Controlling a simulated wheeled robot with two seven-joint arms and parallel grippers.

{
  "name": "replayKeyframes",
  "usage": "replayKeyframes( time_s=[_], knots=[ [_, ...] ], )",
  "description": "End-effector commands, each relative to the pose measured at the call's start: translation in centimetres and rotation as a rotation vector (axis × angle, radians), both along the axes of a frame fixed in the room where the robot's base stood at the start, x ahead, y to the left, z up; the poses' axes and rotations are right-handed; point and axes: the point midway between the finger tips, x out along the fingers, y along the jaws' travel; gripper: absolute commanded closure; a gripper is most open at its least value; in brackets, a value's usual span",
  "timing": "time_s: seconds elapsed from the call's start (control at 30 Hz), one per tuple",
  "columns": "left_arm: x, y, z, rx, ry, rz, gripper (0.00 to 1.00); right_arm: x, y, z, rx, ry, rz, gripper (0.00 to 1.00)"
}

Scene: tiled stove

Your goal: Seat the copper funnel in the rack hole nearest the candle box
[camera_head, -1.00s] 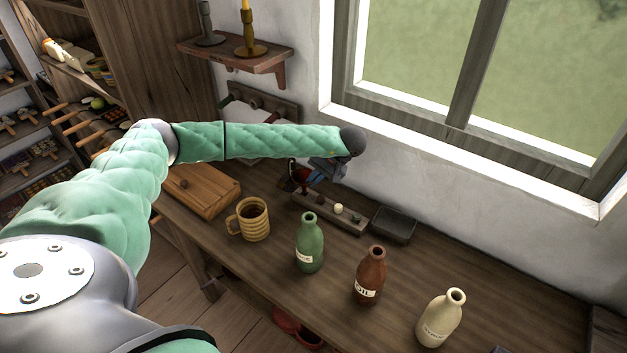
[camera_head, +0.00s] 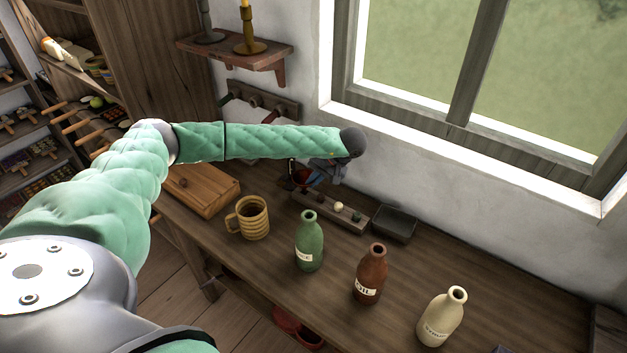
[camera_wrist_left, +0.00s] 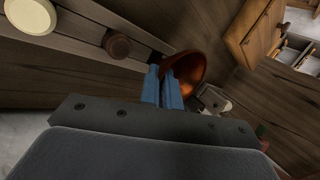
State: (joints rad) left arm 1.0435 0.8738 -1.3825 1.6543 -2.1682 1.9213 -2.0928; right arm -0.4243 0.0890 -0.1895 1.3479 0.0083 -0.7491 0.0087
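The copper funnel (camera_wrist_left: 190,72) sits between the blue fingers of my left gripper (camera_wrist_left: 165,88), which look closed on it. In the head view the funnel (camera_head: 299,176) and left gripper (camera_head: 322,172) are at the rack's left end, partly behind my arm. The rack (camera_head: 352,219) is a narrow wooden strip with several round knobs along it. The hole under the funnel is hidden, and I cannot tell whether the funnel touches the rack. The candle box appears to be the lidded wooden box (camera_head: 205,190) left of the rack. My right gripper is not in view.
A ribbed mug (camera_head: 250,219), a green bottle (camera_head: 309,246), a brown bottle (camera_head: 370,276) and a cream bottle (camera_head: 441,318) stand in front of the rack. A dark tray (camera_head: 395,223) lies right of it. A candle shelf (camera_head: 238,58) and peg rail (camera_head: 262,103) hang above.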

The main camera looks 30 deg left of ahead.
Motion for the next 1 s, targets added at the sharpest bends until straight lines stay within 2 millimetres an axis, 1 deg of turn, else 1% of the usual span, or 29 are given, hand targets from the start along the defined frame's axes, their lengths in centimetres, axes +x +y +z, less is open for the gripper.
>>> replayKeyframes(
  time_s=[1.0],
  knots=[
    [0.0, 0.0, -2.1, 0.001, 0.000, 0.000, 1.00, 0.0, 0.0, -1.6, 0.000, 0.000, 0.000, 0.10]
  ],
)
